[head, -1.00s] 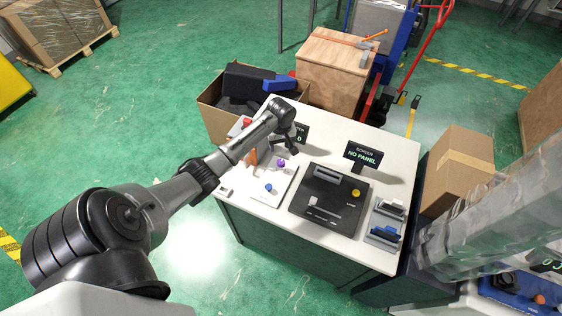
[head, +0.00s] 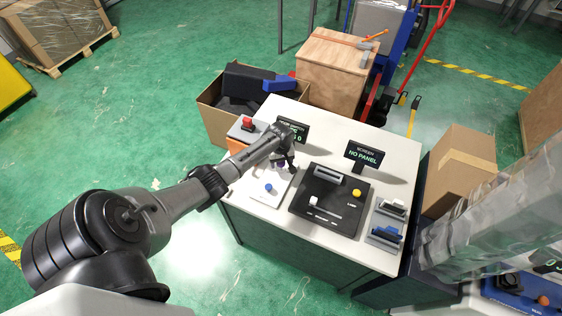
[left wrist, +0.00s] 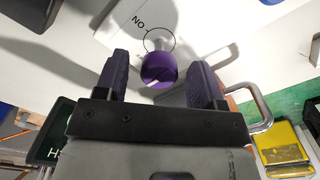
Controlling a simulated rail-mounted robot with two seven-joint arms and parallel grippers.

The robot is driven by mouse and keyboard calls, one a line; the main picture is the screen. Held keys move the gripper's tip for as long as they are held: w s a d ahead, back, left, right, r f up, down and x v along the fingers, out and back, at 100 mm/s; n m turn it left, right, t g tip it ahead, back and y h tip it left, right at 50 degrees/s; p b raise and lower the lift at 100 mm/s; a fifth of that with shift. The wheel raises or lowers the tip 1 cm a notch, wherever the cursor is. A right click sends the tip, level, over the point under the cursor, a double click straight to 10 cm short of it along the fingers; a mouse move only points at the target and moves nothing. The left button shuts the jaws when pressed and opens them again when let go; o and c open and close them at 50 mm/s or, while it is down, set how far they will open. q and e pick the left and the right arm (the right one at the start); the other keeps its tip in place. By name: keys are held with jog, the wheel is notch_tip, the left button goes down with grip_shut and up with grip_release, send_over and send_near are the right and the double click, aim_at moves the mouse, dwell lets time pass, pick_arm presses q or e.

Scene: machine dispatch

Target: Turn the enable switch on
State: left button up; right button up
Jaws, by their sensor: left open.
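The switch with a purple ball knob (left wrist: 159,70) shows in the left wrist view, on a white panel with an "ON" label beside its base. In the head view it is largely hidden behind my gripper, on the white panel (head: 256,198) at the table's left. My left gripper (head: 287,165) is open over that panel. In the left wrist view its two dark fingers (left wrist: 160,62) stand on either side of the purple knob, with gaps visible on both sides. My right gripper is not in view.
A blue knob (head: 268,188) stands nearby on the white panel. A red button (head: 247,122) on an orange box is behind my arm. A small screen (head: 292,130) stands behind the gripper. A black panel (head: 330,215) with a slider lies to the right.

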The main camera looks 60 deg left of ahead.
pick_arm(q)
jog(key=c, duration=0.9)
